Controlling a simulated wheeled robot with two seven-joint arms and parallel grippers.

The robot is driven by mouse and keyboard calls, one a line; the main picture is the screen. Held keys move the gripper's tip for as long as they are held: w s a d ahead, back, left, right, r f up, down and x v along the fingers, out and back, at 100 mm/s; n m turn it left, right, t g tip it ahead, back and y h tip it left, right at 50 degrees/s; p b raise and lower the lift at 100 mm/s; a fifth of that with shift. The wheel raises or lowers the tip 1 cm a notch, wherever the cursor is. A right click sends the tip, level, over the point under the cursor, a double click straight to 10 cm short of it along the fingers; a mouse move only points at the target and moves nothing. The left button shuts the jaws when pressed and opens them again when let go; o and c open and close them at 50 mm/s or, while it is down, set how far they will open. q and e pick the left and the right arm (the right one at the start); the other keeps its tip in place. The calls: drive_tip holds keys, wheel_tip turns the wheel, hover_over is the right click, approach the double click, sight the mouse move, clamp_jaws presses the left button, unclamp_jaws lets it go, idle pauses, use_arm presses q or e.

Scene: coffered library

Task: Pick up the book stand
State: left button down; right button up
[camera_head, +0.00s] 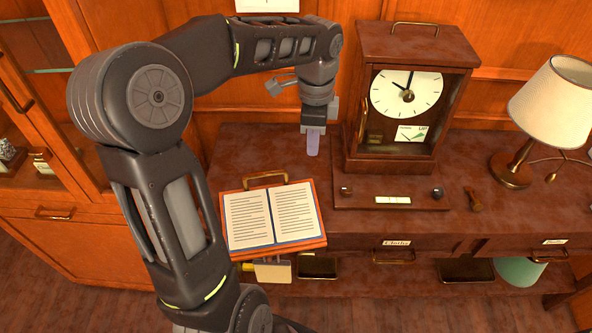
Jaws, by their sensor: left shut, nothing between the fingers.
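The book stand (315,243) is a reddish wooden board with an open book (271,216) lying on it. It sits at the front left edge of the wooden desk and seems to reach past that edge. A brass handle (265,178) rises at its back edge. My left gripper (313,152) points down above the desk, behind and to the right of the stand, apart from it. Its fingers are shut with nothing in them. My left arm passes in front of the stand's left side. My right gripper is not in view.
A wooden clock (408,94) with a top handle stands right of my left gripper, close to it. A table lamp (552,105) stands at the far right. A small wooden object (474,200) lies on the desk (448,231). A glass-doored cabinet (60,205) is at the left.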

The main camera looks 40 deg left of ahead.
use_arm(q)
drive_tip(key=shift+f, duration=0.1)
wheel_tip(320, 180, down, 10)
drive_tip(key=shift+s+f+p, duration=0.1)
drive_tip(key=shift+p, duration=0.5)
drive_tip(key=shift+s+a+r+p, duration=0.15)
drive_tip(key=shift+s+a+p, duration=0.2)
drive_tip(key=shift+a, duration=0.3)
drive_tip(key=shift+s+a+r+p, duration=0.15)
drive_tip(key=shift+s+a+p, duration=0.1)
drive_tip(key=shift+s+a, duration=0.35)
drive_tip(key=shift+a, duration=0.25)
drive_tip(key=shift+s+a+f, duration=0.1)
drive_tip(key=shift+a+f, duration=0.05)
drive_tip(key=shift+a, duration=0.05)
